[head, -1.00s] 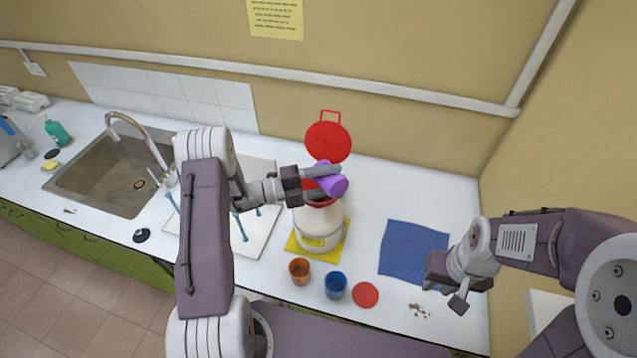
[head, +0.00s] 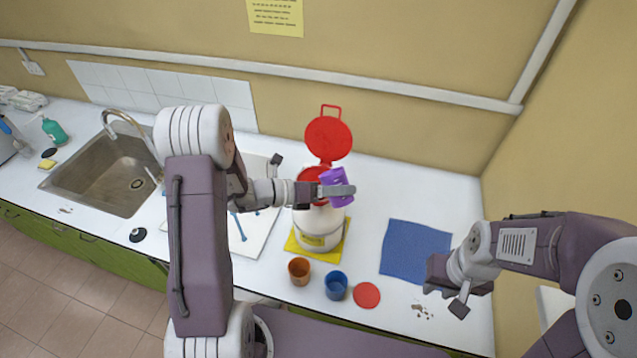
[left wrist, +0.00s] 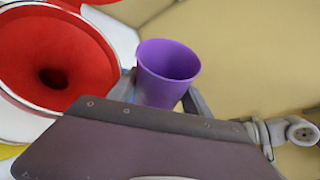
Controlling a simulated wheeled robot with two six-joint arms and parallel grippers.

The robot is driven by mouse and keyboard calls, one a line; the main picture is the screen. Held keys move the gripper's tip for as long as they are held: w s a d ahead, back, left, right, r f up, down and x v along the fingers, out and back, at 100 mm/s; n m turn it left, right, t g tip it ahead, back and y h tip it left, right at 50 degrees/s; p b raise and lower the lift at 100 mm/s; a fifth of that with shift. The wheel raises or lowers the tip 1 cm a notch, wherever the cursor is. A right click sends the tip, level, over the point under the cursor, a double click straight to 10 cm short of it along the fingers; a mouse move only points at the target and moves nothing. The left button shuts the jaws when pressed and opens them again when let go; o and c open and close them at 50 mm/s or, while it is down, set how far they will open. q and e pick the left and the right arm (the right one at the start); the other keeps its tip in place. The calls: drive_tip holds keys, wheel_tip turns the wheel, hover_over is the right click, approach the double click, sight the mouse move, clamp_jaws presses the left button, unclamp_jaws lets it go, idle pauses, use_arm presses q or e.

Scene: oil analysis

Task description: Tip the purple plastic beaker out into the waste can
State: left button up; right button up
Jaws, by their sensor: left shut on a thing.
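The purple beaker (head: 335,199) is held in my left gripper (head: 338,190), whose fingers are closed around its side. The waste can (head: 318,232) is white with a red funnel-like opening (left wrist: 55,65) and stands on a yellow mat. Its red lid (head: 328,139) is swung up behind. My right gripper (head: 447,297) is open and empty above the counter at right.
A blue mat (head: 415,250) lies right, with small crumbs (head: 422,312) nearer. A white board (head: 255,235) and sink (head: 110,180) are left.

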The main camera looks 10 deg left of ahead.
sight(334, 202)
use_arm(q)
drive_tip(key=d+f+m+y+b, duration=0.1)
drive_tip(key=b, duration=0.2)
drive_tip(key=s+d+f+m+t+y+b, duration=0.1)
drive_tip(key=m+b, duration=0.1)
drive_tip(key=b, duration=0.1)
drive_tip(key=shift+s, duration=0.3)
wheel_tip(334, 202, down, 7)
drive_tip(key=s+d+m+t+y+b, duration=0.1)
drive_tip(key=m+b, duration=0.1)
drive_tip(key=b, duration=1)
drive_tip(key=shift+s+d+r+m, duration=0.15)
drive_tip(key=shift+d+r+m, duration=0.05)
drive_tip(key=shift+m, duration=0.2)
